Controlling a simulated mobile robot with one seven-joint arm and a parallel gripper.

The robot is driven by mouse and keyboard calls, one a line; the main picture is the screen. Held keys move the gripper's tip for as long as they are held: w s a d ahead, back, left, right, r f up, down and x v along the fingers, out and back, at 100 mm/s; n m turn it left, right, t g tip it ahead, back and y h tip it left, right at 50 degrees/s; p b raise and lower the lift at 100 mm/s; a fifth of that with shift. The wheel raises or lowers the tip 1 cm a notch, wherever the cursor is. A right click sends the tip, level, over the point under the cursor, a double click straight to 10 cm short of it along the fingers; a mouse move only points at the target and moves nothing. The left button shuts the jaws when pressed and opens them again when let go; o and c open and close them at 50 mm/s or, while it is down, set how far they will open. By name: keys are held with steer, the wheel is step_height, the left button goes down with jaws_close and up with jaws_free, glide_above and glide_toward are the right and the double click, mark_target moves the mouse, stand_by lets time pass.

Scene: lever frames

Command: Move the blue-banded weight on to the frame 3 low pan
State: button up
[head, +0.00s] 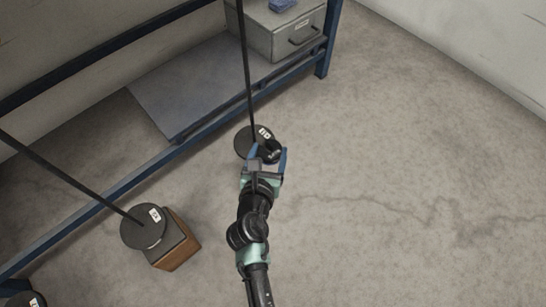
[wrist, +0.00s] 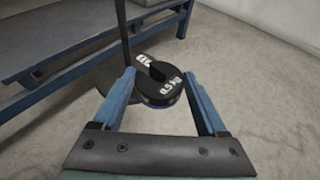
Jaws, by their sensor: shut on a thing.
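The blue-banded weight (wrist: 162,84) is a black slotted disc with white markings and a blue band low on its side. My gripper (wrist: 160,88) is shut on it, with a blue finger at each side. In the head view my gripper (head: 268,154) holds the dark weight (head: 272,148) over the right edge of a round black pan (head: 246,138). This pan hangs on a dark rod and bears a white label that I cannot read surely. In the wrist view the pan (wrist: 103,75) shows behind the left finger. I cannot tell whether weight and pan touch.
Another labelled black pan (head: 141,232) hangs at lower left, beside a brown block (head: 178,255). A third pan (head: 24,299) is cut off at the corner. A blue-framed bench (head: 120,190) with a grey drawer box (head: 285,32) runs behind. The floor at right is clear.

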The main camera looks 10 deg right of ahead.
mark_target(253, 136)
steer(key=shift+w+a+b, duration=0.4)
steer(key=shift+w+a, duration=0.1)
steer(key=shift+w, duration=0.25)
steer(key=shift+r, duration=0.15)
steer(key=shift+w+a+p, duration=0.1)
steer(key=shift+p, duration=0.2)
steer(key=shift+w+a, duration=0.15)
steer(key=shift+w, duration=0.05)
steer(key=shift+w+a, duration=0.4)
steer(key=shift+w, duration=0.15)
steer(key=shift+w+a, duration=0.65)
steer(key=shift+w, duration=0.3)
stand_by(0.4)
steer(key=shift+f+b, duration=0.45)
stand_by(0.4)
